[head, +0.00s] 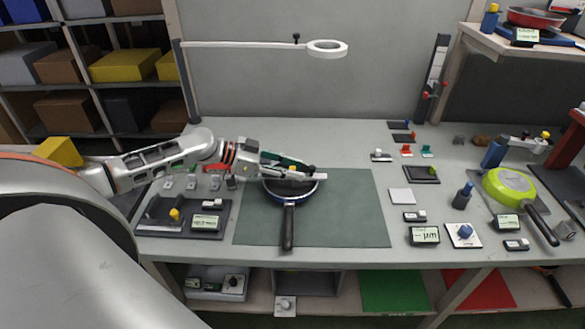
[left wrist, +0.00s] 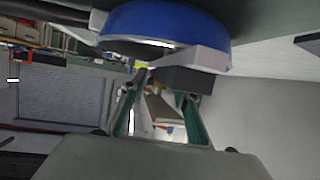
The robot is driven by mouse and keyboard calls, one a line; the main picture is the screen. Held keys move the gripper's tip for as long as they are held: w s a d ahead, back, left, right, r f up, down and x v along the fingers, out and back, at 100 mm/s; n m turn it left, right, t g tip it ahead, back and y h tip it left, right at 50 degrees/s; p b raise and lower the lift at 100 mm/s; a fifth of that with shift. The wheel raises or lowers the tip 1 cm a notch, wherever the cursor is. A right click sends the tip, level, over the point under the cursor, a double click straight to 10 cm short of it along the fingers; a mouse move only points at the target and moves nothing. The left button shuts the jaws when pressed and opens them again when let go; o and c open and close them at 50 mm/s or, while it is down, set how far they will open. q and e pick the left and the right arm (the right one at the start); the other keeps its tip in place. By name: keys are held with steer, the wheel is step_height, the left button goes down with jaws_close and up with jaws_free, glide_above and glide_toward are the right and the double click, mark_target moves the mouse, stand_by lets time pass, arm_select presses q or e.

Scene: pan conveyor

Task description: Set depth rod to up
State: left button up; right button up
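I cannot identify the depth rod for certain. My left gripper (head: 306,170) reaches in from the left over a dark pan with a blue outside (head: 289,203). A pale bar-like piece (head: 311,178) lies at its fingertips, across the pan's upper part. In the left wrist view, the blue pan wall (left wrist: 165,20) is close above the green-lined fingers (left wrist: 158,100). A pale piece (left wrist: 200,59) and a dark block (left wrist: 187,78) sit at the fingertips. A gap shows between the fingers, but their grip on these pieces is unclear. My right gripper is not in view.
The pan stands on a green mat (head: 355,220), handle toward the front. A dark tray (head: 160,225) is left of it. Several small gauges and blocks, including a display (head: 424,235), lie to the right. A lime pan (head: 510,186) is farther right. A lamp arm (head: 250,44) hangs above.

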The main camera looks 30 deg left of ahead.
mark_target(292, 168)
arm_select(q)
jaws_close()
step_height(292, 168, up, 4)
steer(key=shift+r+p, duration=0.15)
steer(key=shift+p, duration=0.45)
jaws_free()
steer(key=v, duration=1.2)
steer(key=shift+a, duration=0.1)
